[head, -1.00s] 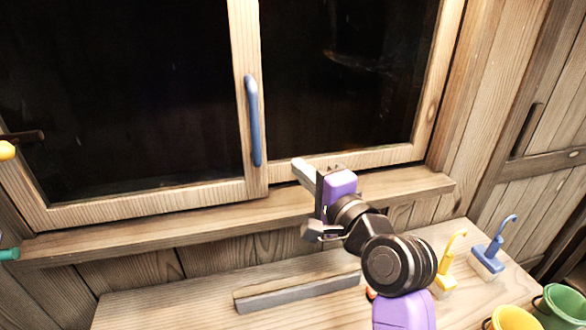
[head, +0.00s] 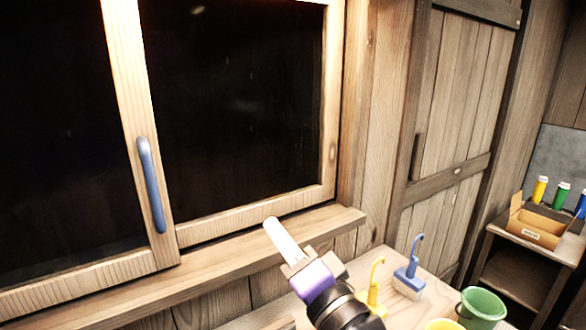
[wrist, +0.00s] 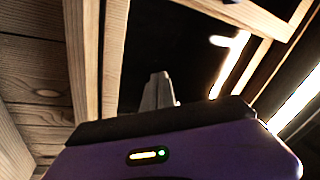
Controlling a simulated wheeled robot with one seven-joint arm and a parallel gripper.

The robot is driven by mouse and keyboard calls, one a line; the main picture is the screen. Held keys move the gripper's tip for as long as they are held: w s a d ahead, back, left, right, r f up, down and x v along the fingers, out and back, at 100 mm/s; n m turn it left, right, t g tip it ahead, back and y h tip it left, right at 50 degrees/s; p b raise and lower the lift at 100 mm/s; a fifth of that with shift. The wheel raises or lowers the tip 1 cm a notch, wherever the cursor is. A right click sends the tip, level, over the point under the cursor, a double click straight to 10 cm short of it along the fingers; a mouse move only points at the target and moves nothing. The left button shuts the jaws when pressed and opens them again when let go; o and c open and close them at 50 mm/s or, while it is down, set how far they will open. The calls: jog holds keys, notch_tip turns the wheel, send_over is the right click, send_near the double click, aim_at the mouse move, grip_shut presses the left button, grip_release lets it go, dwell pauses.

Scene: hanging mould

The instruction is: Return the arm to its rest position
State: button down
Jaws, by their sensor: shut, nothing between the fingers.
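My gripper (head: 283,240) is in front of the window sill in the head view, below the right window pane, with its pale fingers pointing up and left. Its purple body and black wrist run down to the lower edge of the picture. In the wrist view the grey fingers (wrist: 158,92) are together and hold nothing. Behind them are the dark window pane and wooden frame bars. The rest of my arm is mostly out of view.
The window has a blue handle (head: 151,185). On the bench stand a yellow-handled brush (head: 374,290), a blue-handled brush (head: 410,275), a green bucket (head: 482,308) and a yellow bucket (head: 443,325).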

jog(key=s+d+f+n+t+h, duration=0.35)
jog(key=s+d+f+h, duration=0.45)
jog(key=s+d+f, duration=0.75)
jog(key=s+d+f+n+g+h, duration=0.1)
jog(key=s+d+f, duration=0.3)
jog(key=s, duration=0.8)
jog(key=s+d+f+n+g+h, duration=0.1)
jog(key=s+d+f+g+h, duration=0.1)
jog(key=s, duration=1.1)
notch_tip(320, 180, down, 3)
jog(key=d+g, duration=0.1)
jog(key=g, duration=0.1)
jog(key=shift+d+f+g+h, duration=0.15)
jog(key=shift+d+g+h, duration=0.15)
jog(key=shift+d+g, duration=0.05)
jog(key=shift+a, duration=0.1)
